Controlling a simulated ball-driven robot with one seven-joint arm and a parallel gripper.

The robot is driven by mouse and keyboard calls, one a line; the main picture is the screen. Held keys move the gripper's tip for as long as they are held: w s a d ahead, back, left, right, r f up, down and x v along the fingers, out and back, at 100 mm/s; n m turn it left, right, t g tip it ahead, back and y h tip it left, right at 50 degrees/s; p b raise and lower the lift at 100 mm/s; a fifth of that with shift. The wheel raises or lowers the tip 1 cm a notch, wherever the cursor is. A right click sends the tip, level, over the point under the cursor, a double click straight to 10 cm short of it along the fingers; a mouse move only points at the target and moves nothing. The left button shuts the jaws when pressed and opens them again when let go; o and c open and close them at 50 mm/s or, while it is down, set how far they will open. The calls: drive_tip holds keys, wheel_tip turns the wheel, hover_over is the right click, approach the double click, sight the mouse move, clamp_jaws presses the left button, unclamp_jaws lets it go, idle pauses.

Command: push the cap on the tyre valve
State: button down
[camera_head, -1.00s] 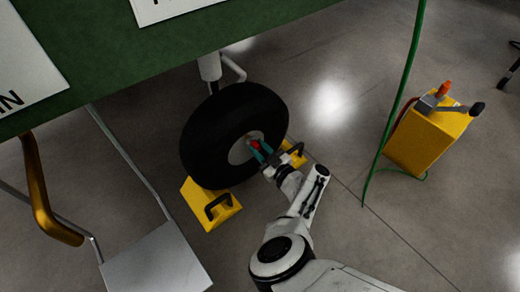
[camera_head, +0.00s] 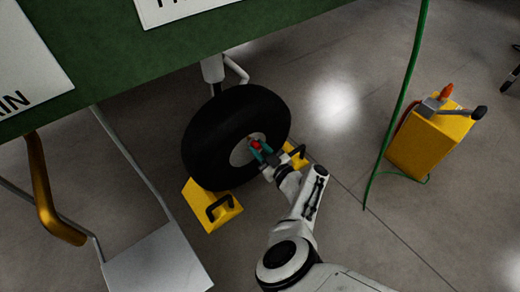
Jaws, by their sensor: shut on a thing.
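The tyre (camera_head: 212,122) is a black wheel standing upright on the floor under the green body, with a grey hub (camera_head: 240,155). My gripper (camera_head: 260,147) has teal fingers and is at the hub's right side. It is shut on a small red cap (camera_head: 256,144). The valve itself is too small or hidden behind the cap and fingers, so I cannot tell whether the cap touches it.
Yellow chocks stand at the wheel's front (camera_head: 212,205) and right side (camera_head: 297,157). A yellow box (camera_head: 430,142) with a green hose (camera_head: 400,105) stands at the right. A grey step (camera_head: 158,262) is at lower left. Open floor lies between wheel and box.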

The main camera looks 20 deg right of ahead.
drive_tip(key=shift+w+a+r, duration=0.1)
drive_tip(key=shift+w, duration=0.15)
drive_tip(key=shift+w+a+r, duration=0.1)
drive_tip(key=shift+w, duration=0.1)
drive_tip(key=c, duration=0.6)
unclamp_jaws()
drive_tip(key=shift+c, duration=0.2)
drive_tip(key=shift+s, duration=0.1)
drive_tip(key=p+v, duration=0.4)
drive_tip(key=v, duration=0.3)
idle(0.4)
